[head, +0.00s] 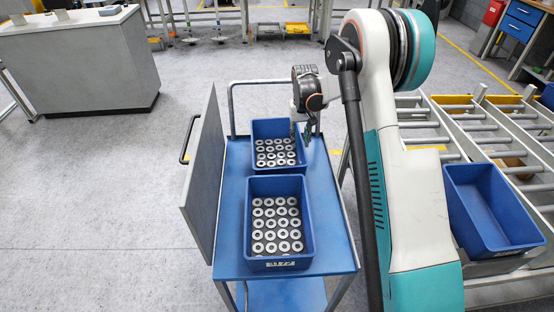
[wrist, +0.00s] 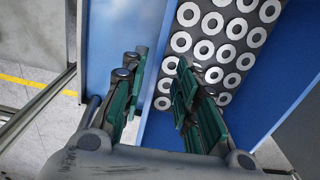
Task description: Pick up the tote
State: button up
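Two blue totes filled with metal rings stand on a blue cart (head: 230,215). The near tote (head: 279,262) is at the cart's front, and the far tote (head: 262,129) is behind it. My gripper (head: 303,132) is at the right side of the far tote. In the wrist view my gripper (wrist: 160,62) has its two green-padded fingers apart. The far tote's side wall (wrist: 160,95) shows between them. One finger is over the inside with the rings (wrist: 218,45), the other outside. I cannot tell whether either finger touches the wall.
A grey upright panel (head: 204,175) with a handle lines the cart's left side. A roller conveyor (head: 440,132) and an empty blue tote (head: 490,205) are at the right. A grey counter (head: 80,65) stands at back left. The floor left of the cart is clear.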

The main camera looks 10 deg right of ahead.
aim_at(299, 149)
notch_tip(299, 149, down, 6)
jog(key=b, duration=0.2)
jog(key=shift+w+d+f+b, duration=0.15)
jog(key=shift+f+b, duration=0.1)
jog(key=shift+b, duration=0.15)
grip_shut()
jog(key=shift+r, duration=0.1)
